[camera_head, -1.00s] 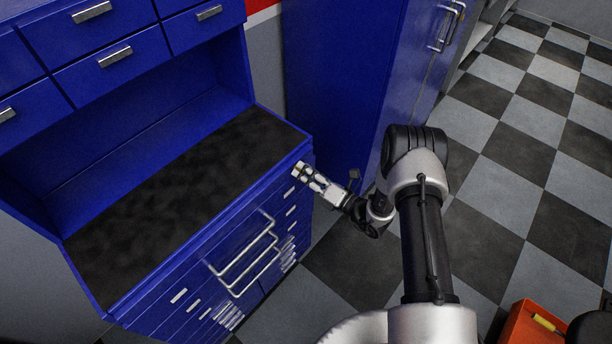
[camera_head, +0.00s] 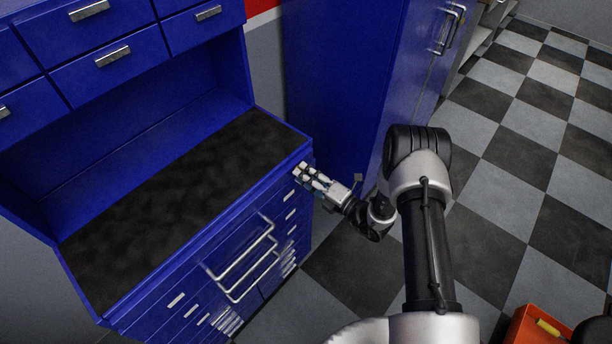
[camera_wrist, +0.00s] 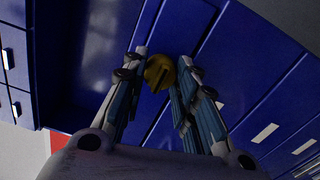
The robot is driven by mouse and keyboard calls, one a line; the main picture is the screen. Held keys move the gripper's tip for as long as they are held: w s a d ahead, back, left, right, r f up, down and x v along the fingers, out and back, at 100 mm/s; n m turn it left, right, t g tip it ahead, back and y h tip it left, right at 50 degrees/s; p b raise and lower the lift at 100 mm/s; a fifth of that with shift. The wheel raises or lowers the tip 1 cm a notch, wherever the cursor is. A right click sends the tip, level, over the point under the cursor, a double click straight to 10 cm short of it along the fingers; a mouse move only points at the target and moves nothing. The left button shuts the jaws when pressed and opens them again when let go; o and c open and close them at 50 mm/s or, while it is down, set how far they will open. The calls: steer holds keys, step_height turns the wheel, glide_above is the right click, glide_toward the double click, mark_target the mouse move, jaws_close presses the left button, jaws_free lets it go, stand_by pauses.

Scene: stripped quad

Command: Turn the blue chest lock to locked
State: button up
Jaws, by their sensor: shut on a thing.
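The round brass lock (camera_wrist: 158,73) shows in the wrist view between my fingertips, on the blue front of the chest. A dark slot runs slantwise across its face. My gripper (camera_wrist: 162,60) is shut on the lock, one finger at each side of it. In the head view, my gripper (camera_head: 303,171) is at the upper right corner of the front of the blue chest (camera_head: 190,256), just under the dark top. The lock is hidden there behind my fingers.
Drawers with pale handles and silver bar handles (camera_head: 245,262) line the chest front to the left of my gripper. A tall blue cabinet (camera_head: 335,85) stands close behind my arm. An orange box (camera_head: 522,328) is at the bottom right.

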steer(key=o, duration=1.1)
steer(key=v, duration=1.2)
steer(key=shift+s, duration=0.1)
